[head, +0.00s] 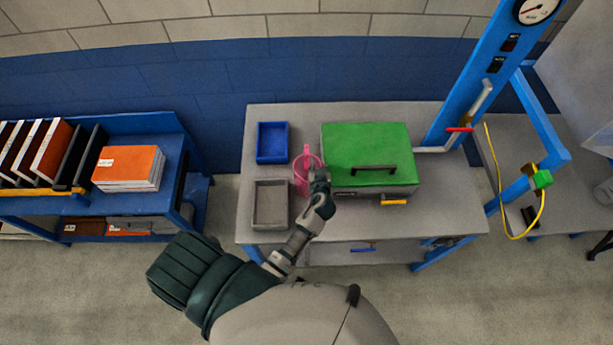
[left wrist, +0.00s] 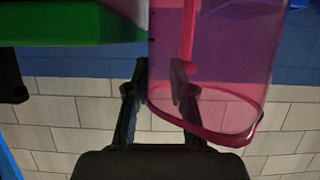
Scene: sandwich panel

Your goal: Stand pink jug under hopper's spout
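The pink see-through jug (head: 302,178) stands upright on the grey workbench, between the two trays and the green-lidded box. In the left wrist view, which is upside down, the two fingers of my left gripper (left wrist: 158,90) are apart. The jug (left wrist: 225,65) fills the upper right there, and one finger overlaps its rim near the handle (left wrist: 188,35). Whether the finger touches the jug I cannot tell. I cannot make out the hopper and its spout for sure. My right gripper is not in view.
The green-lidded box (head: 368,150) is just right of my left gripper. A blue tray (head: 272,158) and a grey tray (head: 258,203) lie left of the jug. A blue column (head: 480,85) with gauge and grey pipe rises at right. A blue shelf (head: 100,205) stands left.

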